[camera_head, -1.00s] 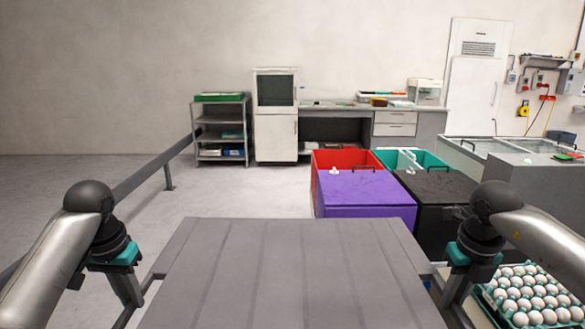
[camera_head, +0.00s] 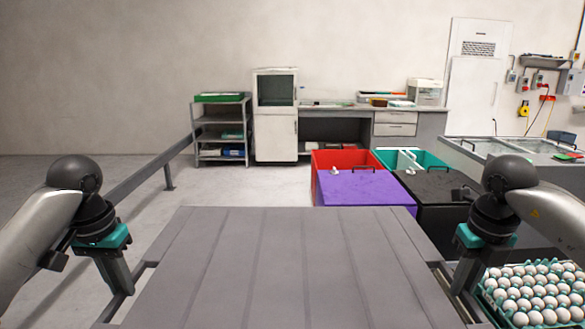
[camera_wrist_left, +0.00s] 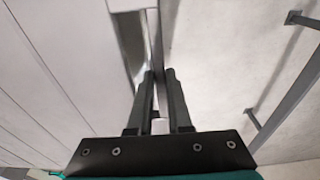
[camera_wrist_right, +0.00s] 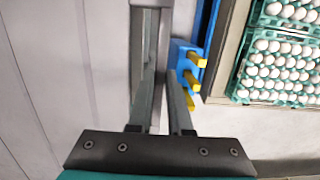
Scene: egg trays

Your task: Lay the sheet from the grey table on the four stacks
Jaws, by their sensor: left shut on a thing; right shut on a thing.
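The grey sheet (camera_head: 290,265), a wide panel with lengthwise seams, fills the lower middle of the head view and looks level. My left gripper (camera_head: 120,283) is shut on the bar along its left side. My right gripper (camera_head: 462,280) is shut on the bar along its right side. The wrist views show the left fingers (camera_wrist_left: 160,78) and right fingers (camera_wrist_right: 160,80) closed around these bars. Egg trays (camera_head: 493,312) full of white eggs show at the lower right, right of the sheet. The sheet hides whatever lies beneath it.
Purple (camera_head: 365,190) and black (camera_head: 440,187) lidded boxes stand beyond the sheet, with red and teal bins behind. A low rail (camera_head: 140,182) runs at the left. A blue thing with yellow pegs (camera_wrist_right: 185,58) lies beside the right fingers. Floor at the left is clear.

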